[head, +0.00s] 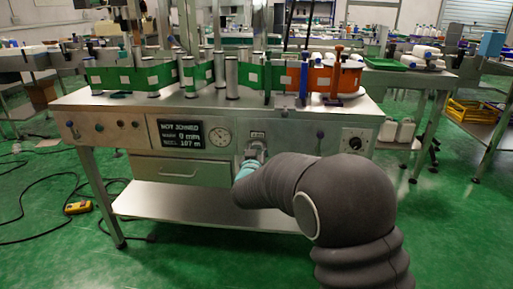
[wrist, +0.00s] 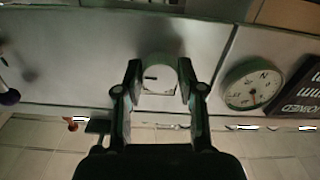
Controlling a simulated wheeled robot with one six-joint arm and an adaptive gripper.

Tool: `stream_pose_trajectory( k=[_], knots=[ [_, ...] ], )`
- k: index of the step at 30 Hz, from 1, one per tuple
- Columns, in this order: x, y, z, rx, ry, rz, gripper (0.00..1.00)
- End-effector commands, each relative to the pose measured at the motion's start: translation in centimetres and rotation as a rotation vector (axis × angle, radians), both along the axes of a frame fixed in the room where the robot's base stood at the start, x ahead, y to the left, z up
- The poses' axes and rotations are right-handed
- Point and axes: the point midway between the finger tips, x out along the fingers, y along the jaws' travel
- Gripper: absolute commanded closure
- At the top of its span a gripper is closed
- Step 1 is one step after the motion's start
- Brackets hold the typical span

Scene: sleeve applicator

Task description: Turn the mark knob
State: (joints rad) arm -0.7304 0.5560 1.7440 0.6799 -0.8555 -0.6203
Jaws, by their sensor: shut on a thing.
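A pale round knob (wrist: 160,73) with a short dark line on its face sits on the steel front panel (head: 140,127). My gripper (wrist: 158,88) has one finger on each side of this knob and is shut on it. In the head view my gripper (head: 254,154) reaches the panel below a small label (head: 257,134), too small to read, and hides most of the knob. The display (head: 193,135) reads NOT JOINED, MARK 0 mm and REEL 107 m.
A round dial gauge (head: 220,137) is left of my gripper; it also shows in the wrist view (wrist: 252,86). A purple button (head: 320,133) and a black knob (head: 354,143) are to the right. A drawer (head: 180,171) and lower shelf (head: 215,207) are below.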

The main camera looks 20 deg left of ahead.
Motion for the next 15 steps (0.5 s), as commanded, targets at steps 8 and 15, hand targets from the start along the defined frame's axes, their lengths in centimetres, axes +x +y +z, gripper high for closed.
stream_pose_trajectory(
  k=[8, 15],
  knots=[
    [-0.04, 0.01, -0.25, -0.061, -0.009, 0.001, 0.96],
    [-0.05, 0.0, -0.31, -0.066, -0.011, 0.001, 0.96]
  ],
)
